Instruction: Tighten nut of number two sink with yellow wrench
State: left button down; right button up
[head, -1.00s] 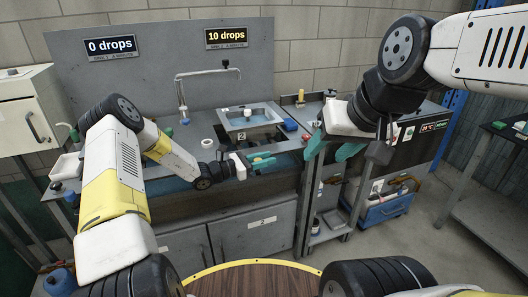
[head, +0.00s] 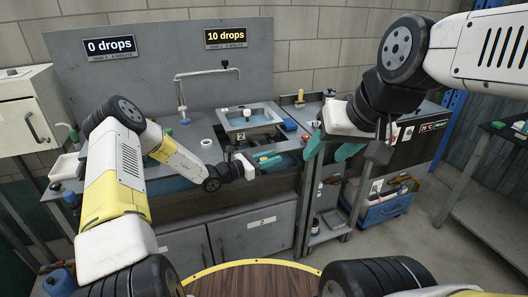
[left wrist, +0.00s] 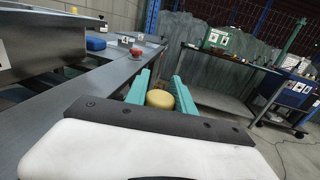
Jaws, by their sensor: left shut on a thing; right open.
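The number two sink (head: 232,124) is a metal basin set in the bench, with a "2" tag at its front edge. My left gripper (head: 268,159) is in front of and below the basin, near the bench's front edge. It is shut on a yellow thing, seen as a rounded yellow end (left wrist: 160,98) between its teal fingers in the left wrist view; this looks like the yellow wrench, mostly hidden by the gripper. I cannot make out the nut. My right gripper (head: 332,147) is open and empty, raised over the cart to the right.
A "0 drops" sign (head: 112,48) and a "10 drops" sign (head: 225,38) hang on the back panel. A blue block (head: 289,125) lies right of the basin. A blue toolbox (head: 388,211) stands low at right.

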pick_arm(q)
jog(key=shift+w+d+n+t+y, duration=0.25)
jog(key=shift+w+d+t, duration=0.1)
jog(key=shift+d, duration=0.2)
jog(key=shift+w+d+n+t+y, duration=0.15)
jog(key=shift+w+d+n+t, duration=0.15)
jog(key=shift+d, duration=0.25)
jog(key=shift+s, duration=0.1)
jog(key=c, duration=1.1)
grip_release()
jog(key=shift+o, duration=0.2)
jog(key=shift+s, duration=0.1)
jog(key=v, duration=0.7)
jog(key=shift+s+a, duration=0.2)
jog(key=shift+a, duration=0.1)
jog(key=shift+a, duration=0.1)
